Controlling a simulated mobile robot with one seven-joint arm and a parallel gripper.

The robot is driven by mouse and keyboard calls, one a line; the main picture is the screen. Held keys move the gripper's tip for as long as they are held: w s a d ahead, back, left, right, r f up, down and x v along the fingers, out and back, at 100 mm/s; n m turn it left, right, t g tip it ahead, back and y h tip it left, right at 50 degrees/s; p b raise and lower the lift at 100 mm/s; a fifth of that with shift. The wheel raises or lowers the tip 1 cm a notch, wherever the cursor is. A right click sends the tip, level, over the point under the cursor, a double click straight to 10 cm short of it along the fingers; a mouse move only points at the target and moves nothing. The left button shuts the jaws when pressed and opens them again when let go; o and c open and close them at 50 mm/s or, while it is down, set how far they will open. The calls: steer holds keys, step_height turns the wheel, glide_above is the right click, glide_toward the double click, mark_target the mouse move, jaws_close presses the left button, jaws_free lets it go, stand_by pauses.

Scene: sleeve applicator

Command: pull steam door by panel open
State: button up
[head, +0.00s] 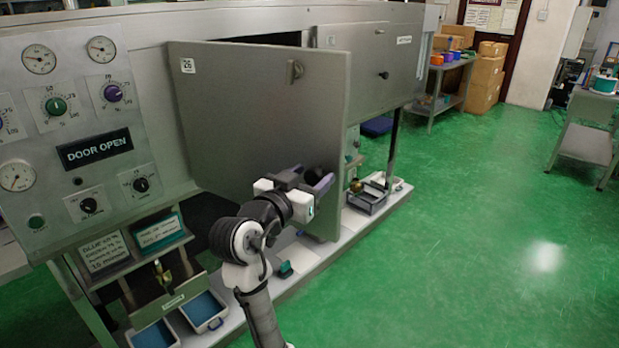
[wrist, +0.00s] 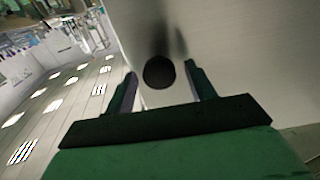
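The steam door (head: 255,110) is a large flat grey panel marked 26 on the front of the machine. It stands swung out at an angle, with its right edge away from the body and a dark gap behind its top edge. A round black knob (wrist: 159,72) sits on the panel in the wrist view. My gripper (head: 322,184) is at the lower right of the panel in the head view. In the wrist view its fingers (wrist: 163,80) are open, one on each side of the knob, with visible gaps. The head view mostly hides the knob behind the gripper.
A control panel (head: 75,120) with gauges, dials and a DOOR OPEN sign is at left. Blue trays (head: 205,308) stand below it. A second closed panel (head: 375,65) is right of the door. A grey tray (head: 368,198) is on the base ledge. The green floor (head: 490,230) at right is clear.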

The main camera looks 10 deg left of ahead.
steer(key=shift+s, duration=0.1)
steer(key=b+v, duration=0.3)
steer(key=v, duration=1)
steer(key=shift+s+a, duration=0.15)
steer(key=shift+s, duration=0.15)
